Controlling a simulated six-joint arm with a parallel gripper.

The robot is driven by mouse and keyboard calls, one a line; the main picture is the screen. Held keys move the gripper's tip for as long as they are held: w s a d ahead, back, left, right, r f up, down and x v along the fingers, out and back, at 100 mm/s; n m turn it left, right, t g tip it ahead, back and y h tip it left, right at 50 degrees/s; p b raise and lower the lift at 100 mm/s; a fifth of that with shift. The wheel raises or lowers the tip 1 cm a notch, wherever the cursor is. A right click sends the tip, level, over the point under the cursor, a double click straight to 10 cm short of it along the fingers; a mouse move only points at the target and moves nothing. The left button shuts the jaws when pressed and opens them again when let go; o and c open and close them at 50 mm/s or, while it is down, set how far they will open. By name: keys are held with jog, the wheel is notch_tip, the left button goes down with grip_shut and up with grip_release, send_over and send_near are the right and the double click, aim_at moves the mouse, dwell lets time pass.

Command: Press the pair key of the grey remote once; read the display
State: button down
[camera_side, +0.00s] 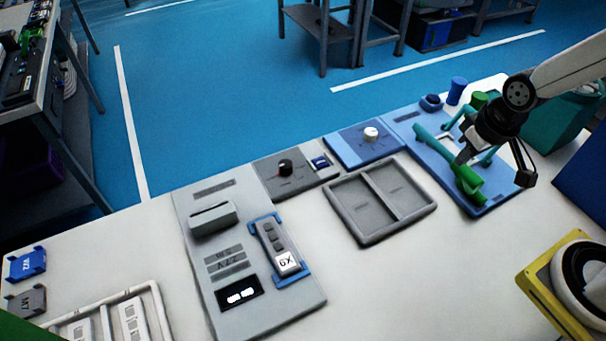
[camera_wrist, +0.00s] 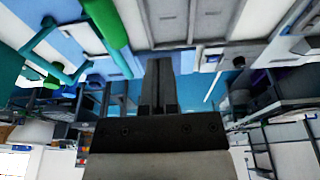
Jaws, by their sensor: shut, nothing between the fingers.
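The grey remote (camera_side: 275,246) lies in a blue holder (camera_side: 292,281) on the grey test panel (camera_side: 188,205). It has several dark keys in a column and a white label reading "GX" at its near end; I cannot tell which key is the pair key. The display (camera_side: 239,293) is a black window below the remote's left side, showing two white blocks like dashes. My gripper (camera_side: 462,160) is at the right, over the blue board with green pipes, far from the remote. In the wrist view my gripper (camera_wrist: 158,65) has its fingers together and empty.
Green pipes (camera_side: 466,186) stand on the blue board close under my gripper. A grey two-compartment tray (camera_side: 361,217), a blue panel with a white knob (camera_side: 370,134) and a grey panel with a black knob (camera_side: 285,167) lie between my gripper and the remote.

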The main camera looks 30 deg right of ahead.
jog(key=m+t+y, duration=0.2)
jog(key=t+y, duration=0.3)
send_over(279, 247)
notch_tip(279, 247, down, 6)
jog(key=shift+s+d+r, duration=0.1)
jog(key=shift+s+d, duration=0.05)
jog(key=shift+s, duration=0.15)
jog(key=shift+f, duration=4.4)
